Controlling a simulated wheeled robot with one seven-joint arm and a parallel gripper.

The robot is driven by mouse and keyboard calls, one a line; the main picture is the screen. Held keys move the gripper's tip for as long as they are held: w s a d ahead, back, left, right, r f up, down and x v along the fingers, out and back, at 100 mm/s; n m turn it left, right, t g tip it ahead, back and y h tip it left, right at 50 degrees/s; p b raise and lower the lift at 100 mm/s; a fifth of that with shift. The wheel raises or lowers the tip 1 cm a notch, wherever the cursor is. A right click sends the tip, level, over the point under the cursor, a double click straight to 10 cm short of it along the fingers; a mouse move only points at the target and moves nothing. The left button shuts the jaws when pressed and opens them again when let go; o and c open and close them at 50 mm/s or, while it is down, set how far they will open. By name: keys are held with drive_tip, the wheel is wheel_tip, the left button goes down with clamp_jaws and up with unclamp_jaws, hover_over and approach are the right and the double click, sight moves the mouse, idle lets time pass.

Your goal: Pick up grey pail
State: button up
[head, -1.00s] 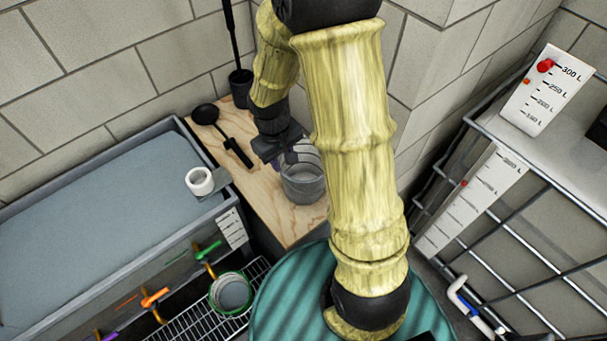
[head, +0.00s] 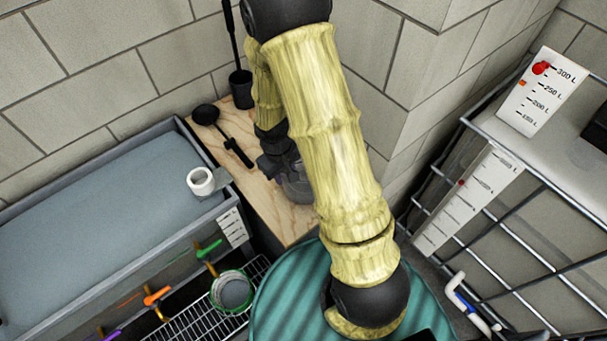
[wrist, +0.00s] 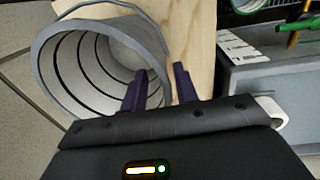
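The grey pail (head: 297,188) stands on the wooden board, partly hidden behind my arm in the head view. In the wrist view the pail (wrist: 92,62) fills the upper left, its open mouth facing the camera and its ribbed inside showing. A thin grey handle curves along its far side. My gripper (wrist: 158,84) has two dark purple fingers spread apart. The left finger overlaps the pail's mouth, and the right finger is just outside its wall, over the wood.
A white tape roll (head: 200,181) sits on the grey tank's edge (head: 192,232). A green-rimmed bucket (head: 232,291) stands below. A brick wall is close behind; a caged tank (head: 470,205) is right.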

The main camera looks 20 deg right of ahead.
drive_tip(key=shift+f, duration=0.4)
drive_tip(key=shift+c, duration=0.4)
clamp_jaws()
